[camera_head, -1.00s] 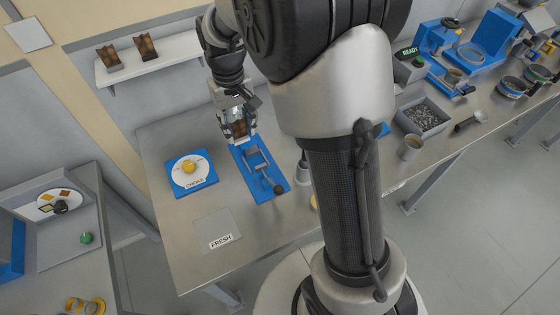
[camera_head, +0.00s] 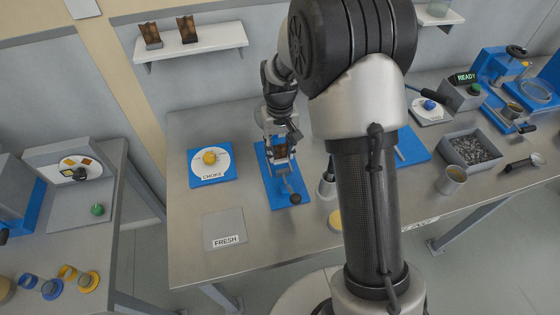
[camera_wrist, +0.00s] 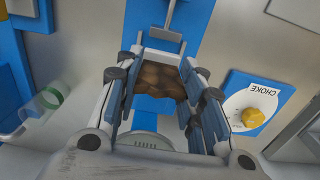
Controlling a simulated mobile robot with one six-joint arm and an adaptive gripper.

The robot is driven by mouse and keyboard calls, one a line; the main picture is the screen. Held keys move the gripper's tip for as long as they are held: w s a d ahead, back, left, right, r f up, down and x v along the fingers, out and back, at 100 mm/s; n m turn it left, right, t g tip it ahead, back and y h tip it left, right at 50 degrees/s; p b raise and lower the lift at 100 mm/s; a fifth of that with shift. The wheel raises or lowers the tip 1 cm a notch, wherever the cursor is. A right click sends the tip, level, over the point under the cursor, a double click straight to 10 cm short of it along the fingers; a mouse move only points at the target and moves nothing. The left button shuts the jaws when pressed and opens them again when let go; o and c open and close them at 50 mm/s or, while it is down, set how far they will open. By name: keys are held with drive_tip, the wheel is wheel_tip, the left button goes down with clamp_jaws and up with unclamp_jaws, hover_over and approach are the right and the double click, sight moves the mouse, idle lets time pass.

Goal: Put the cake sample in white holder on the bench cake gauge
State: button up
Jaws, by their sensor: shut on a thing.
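The bench cake gauge (camera_head: 285,192) is a blue plate on the bench with a grey clamp part and a dark knob at its near end. My gripper (camera_head: 279,148) is over the far part of this plate. It is shut on a brown, lumpy cake sample (camera_head: 279,152), which also shows between the fingers in the wrist view (camera_wrist: 160,80). A pale edge shows beside the sample, but the fingers hide most of its holder. I cannot tell whether the holder touches the gauge. The gauge's blue plate and grey clamp show beyond the sample in the wrist view (camera_wrist: 205,18).
A blue CHOKE dial box (camera_head: 211,165) stands left of the gauge. A grey FRESH pad (camera_head: 223,230) lies in front. Two brown samples in holders stand on the wall shelf (camera_head: 190,45). A grey bin (camera_head: 470,151) and a cup (camera_head: 452,180) are at right.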

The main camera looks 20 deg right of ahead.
drive_tip(key=shift+f+b, duration=0.6)
drive_tip(key=shift+f, duration=1.75)
drive_tip(key=shift+f, duration=0.15)
drive_tip(key=o, duration=1.1)
drive_tip(key=shift+c, duration=0.2)
wheel_tip(320, 180, up, 12)
drive_tip(key=p, duration=0.3)
wheel_tip(320, 180, up, 8)
drive_tip(key=t, duration=0.1)
hover_over(280, 157)
drive_tip(key=s, duration=0.4)
drive_tip(key=s+r+t, duration=0.2)
drive_tip(key=s+r, duration=0.7)
drive_tip(key=s, duration=0.4)
drive_tip(key=s+t, duration=0.1)
drive_tip(key=s, duration=0.9)
drive_tip(key=shift+s+f+t, duration=0.2)
drive_tip(key=shift+f+t, duration=0.1)
drive_tip(key=shift+f, duration=0.1)
